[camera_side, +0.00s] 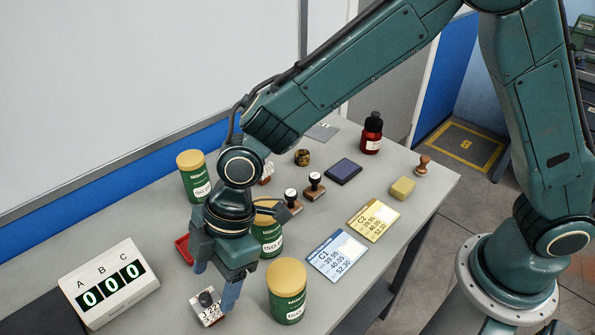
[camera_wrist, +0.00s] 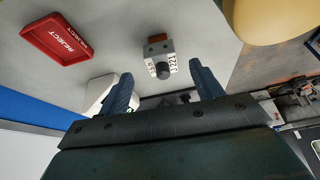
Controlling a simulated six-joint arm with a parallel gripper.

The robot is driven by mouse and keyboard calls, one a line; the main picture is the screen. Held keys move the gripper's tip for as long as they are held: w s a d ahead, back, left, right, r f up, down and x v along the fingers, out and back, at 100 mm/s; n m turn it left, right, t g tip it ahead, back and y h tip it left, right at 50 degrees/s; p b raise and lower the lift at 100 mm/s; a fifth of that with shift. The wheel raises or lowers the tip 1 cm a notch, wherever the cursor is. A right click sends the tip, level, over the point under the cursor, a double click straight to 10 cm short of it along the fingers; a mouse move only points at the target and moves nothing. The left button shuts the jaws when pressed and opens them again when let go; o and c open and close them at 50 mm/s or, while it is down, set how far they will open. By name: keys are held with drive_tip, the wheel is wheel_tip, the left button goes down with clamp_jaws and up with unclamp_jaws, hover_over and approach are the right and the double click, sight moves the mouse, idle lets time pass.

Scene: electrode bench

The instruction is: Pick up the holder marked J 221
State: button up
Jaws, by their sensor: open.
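A small holder with a white marked label and a dark round knob (camera_side: 209,313) stands on the bench near the front edge of the side view. Its label seems to read 221, but the first letter is unclear. The wrist view also shows this holder (camera_wrist: 158,62), grey-white with a dark knob and a reddish-brown part at its far end. My gripper (camera_side: 213,285) is open, pointing down, with its fingers close above and around the holder in the side view. In the wrist view the fingers (camera_wrist: 164,88) are apart and empty, with the holder just beyond the gap between them.
Green jars with tan lids (camera_side: 287,295) stand close to my gripper. A red REJECT tray (camera_wrist: 62,38) and a white counter box (camera_side: 110,283) are nearby. Two brown-based holders (camera_side: 314,187), a dark pad (camera_side: 343,171), and cards C1 (camera_side: 337,256) and C2 (camera_side: 373,220) lie farther back.

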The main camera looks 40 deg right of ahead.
sight(211, 295)
drive_tip(key=shift+x, duration=0.8)
drive_tip(key=shift+x, duration=2.6)
drive_tip(key=shift+s+a, duration=0.1)
drive_tip(key=shift+r, duration=0.1)
drive_tip(key=c, duration=1.4)
drive_tip(key=shift+r, duration=0.1)
wheel_tip(211, 295, up, 20)
